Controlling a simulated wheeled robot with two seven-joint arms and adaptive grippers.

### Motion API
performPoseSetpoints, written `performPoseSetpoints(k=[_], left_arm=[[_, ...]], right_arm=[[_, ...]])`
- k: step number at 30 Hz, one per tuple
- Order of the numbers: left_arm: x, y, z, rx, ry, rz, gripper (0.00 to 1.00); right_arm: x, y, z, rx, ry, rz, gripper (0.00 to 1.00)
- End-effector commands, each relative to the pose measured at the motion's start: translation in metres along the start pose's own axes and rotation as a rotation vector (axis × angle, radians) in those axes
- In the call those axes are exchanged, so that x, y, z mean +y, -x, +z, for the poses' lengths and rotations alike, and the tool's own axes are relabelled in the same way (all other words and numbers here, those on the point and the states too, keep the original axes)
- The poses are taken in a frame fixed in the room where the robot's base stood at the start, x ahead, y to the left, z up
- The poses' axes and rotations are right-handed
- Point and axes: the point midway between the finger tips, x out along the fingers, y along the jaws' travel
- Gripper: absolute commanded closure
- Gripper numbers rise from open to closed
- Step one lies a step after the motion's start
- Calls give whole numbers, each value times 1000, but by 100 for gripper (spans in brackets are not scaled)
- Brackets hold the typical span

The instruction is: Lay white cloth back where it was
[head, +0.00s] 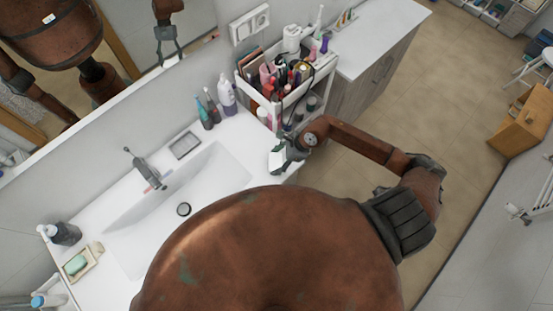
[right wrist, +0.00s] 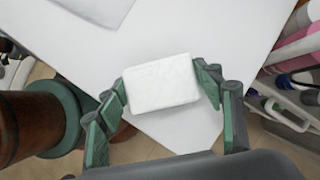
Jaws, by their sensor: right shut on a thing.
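The white cloth (right wrist: 163,82) is a small, folded, pale rectangle. In the right wrist view it sits between the green fingers of my right gripper (right wrist: 165,88), which touch it on both sides. In the head view my right gripper (head: 292,150) is over the right end of the white sink counter (head: 236,137), and the cloth (head: 277,160) shows as a pale patch beside the fingers. I cannot tell whether the cloth touches the counter. My left gripper is not directly in view.
A white cart (head: 262,100) full of cosmetics stands just beyond my right gripper. Several bottles (head: 227,94) stand at the counter's back edge by a grey tray (head: 185,146). The sink basin (head: 205,180) lies left of the gripper. A soap dish (head: 82,264) is at the far left.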

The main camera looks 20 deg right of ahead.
Motion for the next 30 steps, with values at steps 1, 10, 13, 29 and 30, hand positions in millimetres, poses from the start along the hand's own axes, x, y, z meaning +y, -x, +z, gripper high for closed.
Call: performPoseSetpoints(k=[1, 10, 13, 29, 30], left_arm=[[0, 0, 0, 0, 0, 0, 100], [0, -1, 0, 0, 0, 0, 100], [0, -1, 0, 0, 0, 0, 100], [0, -12, 2, -1, 0, 0, 100], [0, -14, 2, -1, 0, 0, 100]], right_arm=[[0, 0, 0, -1, 1, 0, 58], [0, 0, 0, 0, 1, -1, 26], [0, 0, 0, 0, 1, -1, 22], [-1, 36, -2, 2, 5, -4, 22], [-2, 45, -2, 3, 6, -5, 22]])
